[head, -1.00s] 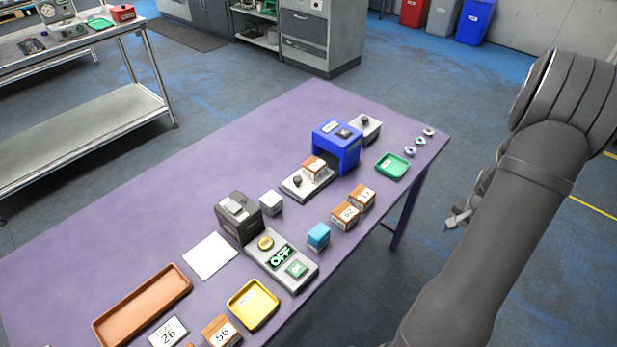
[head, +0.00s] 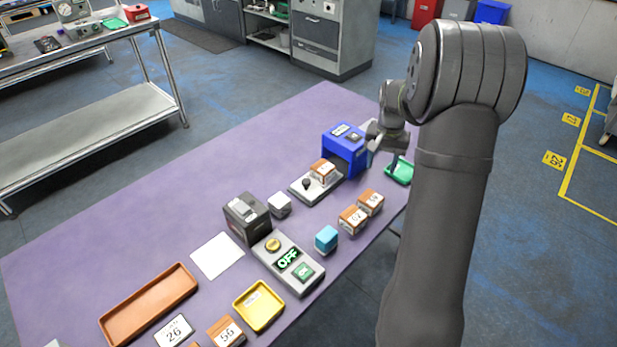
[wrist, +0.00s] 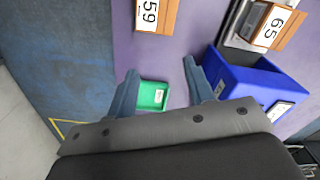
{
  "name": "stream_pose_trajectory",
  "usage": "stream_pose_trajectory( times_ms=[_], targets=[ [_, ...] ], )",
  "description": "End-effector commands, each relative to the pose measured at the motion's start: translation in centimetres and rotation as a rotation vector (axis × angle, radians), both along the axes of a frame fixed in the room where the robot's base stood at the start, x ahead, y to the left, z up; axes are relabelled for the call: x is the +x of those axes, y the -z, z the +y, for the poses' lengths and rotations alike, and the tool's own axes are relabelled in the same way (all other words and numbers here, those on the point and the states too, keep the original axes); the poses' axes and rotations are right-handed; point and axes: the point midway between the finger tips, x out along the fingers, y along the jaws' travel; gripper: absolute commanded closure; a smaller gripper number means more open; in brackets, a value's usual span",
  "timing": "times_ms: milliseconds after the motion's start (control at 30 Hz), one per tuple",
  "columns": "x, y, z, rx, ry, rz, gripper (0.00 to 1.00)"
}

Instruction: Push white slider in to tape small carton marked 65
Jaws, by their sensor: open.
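The small carton marked 65 (wrist: 270,26) sits on the white slider (head: 325,191), outside the mouth of the blue taping machine (head: 345,147). The slider has a black knob (head: 306,184) at its outer end. The carton also shows in the head view (head: 322,169), its number too small to read there. In the wrist view the blue machine (wrist: 248,82) is to the right, just beyond my right finger. My gripper (wrist: 160,70) is open and empty, above the table beside the machine.
A green tray (wrist: 153,96) shows between my fingers. A carton marked 59 (wrist: 157,14) stands nearby, with another carton (head: 352,218) beside it. A blue cube (head: 326,239), a black scanner-like box (head: 246,216) and a grey OFF panel (head: 290,270) stand nearer.

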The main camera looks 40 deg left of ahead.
Motion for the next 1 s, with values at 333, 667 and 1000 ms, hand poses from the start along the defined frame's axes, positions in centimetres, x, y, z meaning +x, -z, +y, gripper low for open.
stream_pose_trajectory(
  times_ms=[333,667,1000],
  targets=[
    [-11.0,-8.5,14.1,0.001,-0.315,-0.001,0.52],
    [-13.6,-8.9,16.1,-0.004,-0.370,0.003,0.52],
    [-13.6,-2.0,16.0,-0.004,-0.369,0.004,0.52]
  ],
)
